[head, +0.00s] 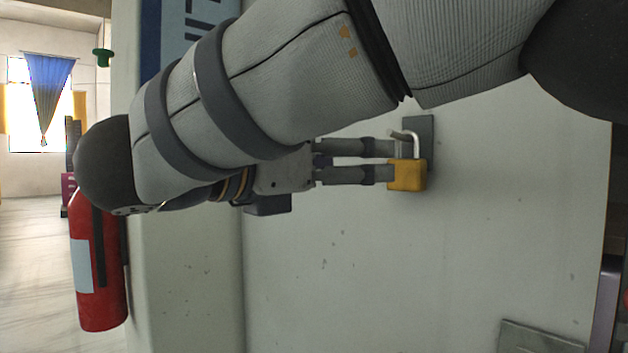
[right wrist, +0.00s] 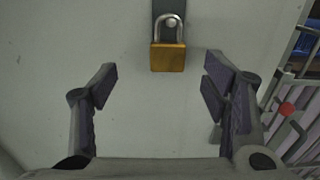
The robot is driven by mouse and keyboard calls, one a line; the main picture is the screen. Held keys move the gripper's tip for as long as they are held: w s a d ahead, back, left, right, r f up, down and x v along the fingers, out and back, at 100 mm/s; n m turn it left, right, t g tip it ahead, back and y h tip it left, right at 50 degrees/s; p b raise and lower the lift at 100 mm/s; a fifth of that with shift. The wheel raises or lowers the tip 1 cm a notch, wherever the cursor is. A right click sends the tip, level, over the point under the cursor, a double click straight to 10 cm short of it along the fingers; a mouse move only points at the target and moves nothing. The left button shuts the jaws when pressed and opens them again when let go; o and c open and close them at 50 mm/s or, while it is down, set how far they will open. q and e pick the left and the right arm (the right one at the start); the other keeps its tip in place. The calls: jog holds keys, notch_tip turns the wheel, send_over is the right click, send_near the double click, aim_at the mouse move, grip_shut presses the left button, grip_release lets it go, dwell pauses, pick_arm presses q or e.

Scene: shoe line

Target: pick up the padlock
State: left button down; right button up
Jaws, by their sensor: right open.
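The padlock (head: 407,175) has a yellow-gold body and a silver shackle. It hangs upright from a dark metal plate (head: 425,135) on a pale upright panel. My right gripper (head: 388,160) is just left of the padlock in the head view, its fingertips close to the body's left edge. In the right wrist view the padlock (right wrist: 168,57) is beyond the open fingers, in line with the gap between them. The gap (right wrist: 161,84) is empty, and neither finger is seen closed on the padlock. My left gripper is not in view.
The pale panel (head: 320,260) is mostly bare around the padlock. A red fire extinguisher (head: 97,260) is at the left in the head view. In the right wrist view, a metal frame with a red knob (right wrist: 287,109) stands at the right.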

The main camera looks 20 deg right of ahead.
aim_at(402, 162)
jog(key=x, duration=0.2)
jog(key=s+x, duration=0.1)
jog(key=x, duration=0.3)
jog(key=shift+s+d, duration=0.1)
jog(key=shift+d, duration=0.25)
jog(key=x, duration=0.5)
jog(key=shift+d+f, duration=0.15)
jog(key=shift+d, duration=0.1)
jog(key=shift+a, duration=0.15)
jog(key=shift+c, duration=1.1)
jog(key=c, duration=1.2)
